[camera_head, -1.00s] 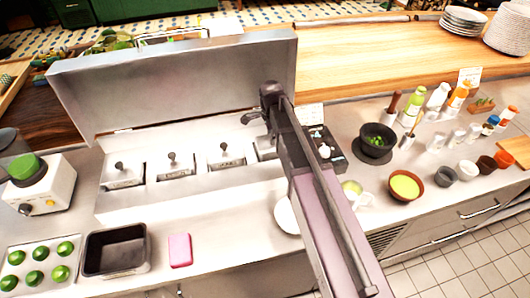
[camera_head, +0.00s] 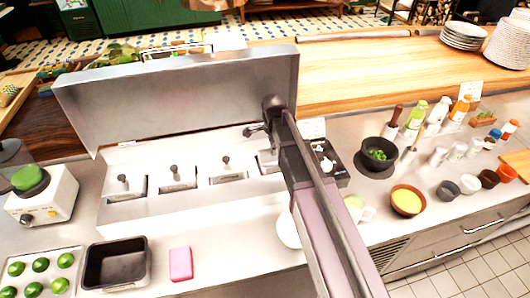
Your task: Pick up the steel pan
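No pan in view can be told for sure as the steel pan. A dark, empty rectangular pan (camera_head: 117,265) sits on the counter at the lower left, and its metal cannot be told. Several small lidded steel inserts (camera_head: 177,178) sit in a row in the steel unit, under its raised lid (camera_head: 180,98). My gripper (camera_head: 254,131) is small and dark in front of the lid's right part, above the right end of the row and well away from the dark pan. Its fingers are too small to read. My arm hides part of the counter and a white round thing.
A pink sponge (camera_head: 181,264) lies right of the dark pan, and a tray of limes (camera_head: 40,270) left of it. A blender base (camera_head: 42,195) stands behind. Bowls, including a yellow-filled one (camera_head: 407,200), and bottles (camera_head: 438,112) crowd the right counter. The raised lid stands as an obstacle.

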